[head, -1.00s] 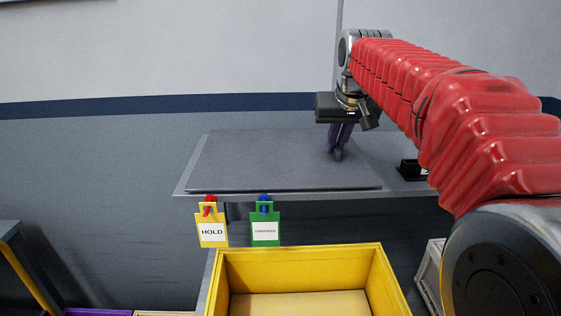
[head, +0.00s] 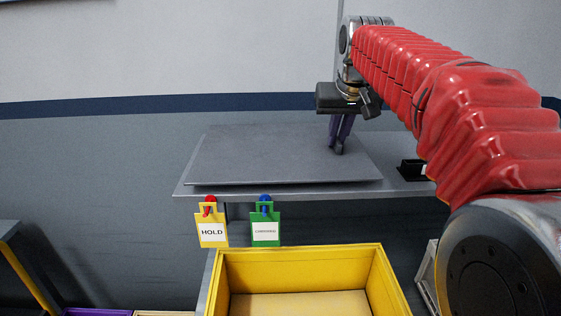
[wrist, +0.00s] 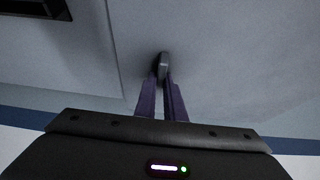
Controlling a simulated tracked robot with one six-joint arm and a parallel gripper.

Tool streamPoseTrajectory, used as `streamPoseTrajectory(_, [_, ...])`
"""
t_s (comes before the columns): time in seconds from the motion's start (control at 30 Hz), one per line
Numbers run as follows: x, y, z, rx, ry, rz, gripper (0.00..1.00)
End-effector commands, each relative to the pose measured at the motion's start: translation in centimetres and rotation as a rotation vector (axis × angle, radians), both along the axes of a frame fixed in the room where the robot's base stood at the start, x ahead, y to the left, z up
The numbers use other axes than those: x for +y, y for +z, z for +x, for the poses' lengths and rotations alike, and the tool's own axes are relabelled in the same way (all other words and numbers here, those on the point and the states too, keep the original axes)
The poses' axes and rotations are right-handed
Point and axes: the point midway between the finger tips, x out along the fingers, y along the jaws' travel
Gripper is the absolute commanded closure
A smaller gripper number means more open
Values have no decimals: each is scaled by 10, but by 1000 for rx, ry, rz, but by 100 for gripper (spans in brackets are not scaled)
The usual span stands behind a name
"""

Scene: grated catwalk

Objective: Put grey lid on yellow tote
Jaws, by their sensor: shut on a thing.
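The grey lid (head: 270,157) is a flat rectangular panel above the grey shelf (head: 410,187). Its far side is raised slightly and its front edge is close to the shelf top. My gripper (head: 338,147) is shut on the lid's small upright handle near its right side. In the wrist view the purple fingers close on the handle (wrist: 163,62) that stands on the lid (wrist: 220,60). The yellow tote (head: 300,255) is open, in front of and below the shelf. Its cardboard-coloured floor shows and its near end is cut off by the frame.
A yellow HOLD tag (head: 212,232) and a green tag (head: 265,229) hang from the shelf's front edge, above the tote's back left. A black bracket (head: 412,170) sits on the shelf at the right. A pale crate (head: 428,270) stands right of the tote.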

Motion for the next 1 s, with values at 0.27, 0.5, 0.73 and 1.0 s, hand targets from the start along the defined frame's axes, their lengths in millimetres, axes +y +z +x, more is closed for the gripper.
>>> streamPoseTrajectory(0.27, [0, 12, 1, -6, -1, 0, 100])
streamPoseTrajectory(0.5, [0, 20, 1, -7, -2, 1, 100])
streamPoseTrajectory(0.73, [0, 27, 1, -7, -2, 1, 100])
streamPoseTrajectory(1.0, [-1, 28, 0, -7, -2, 1, 100])
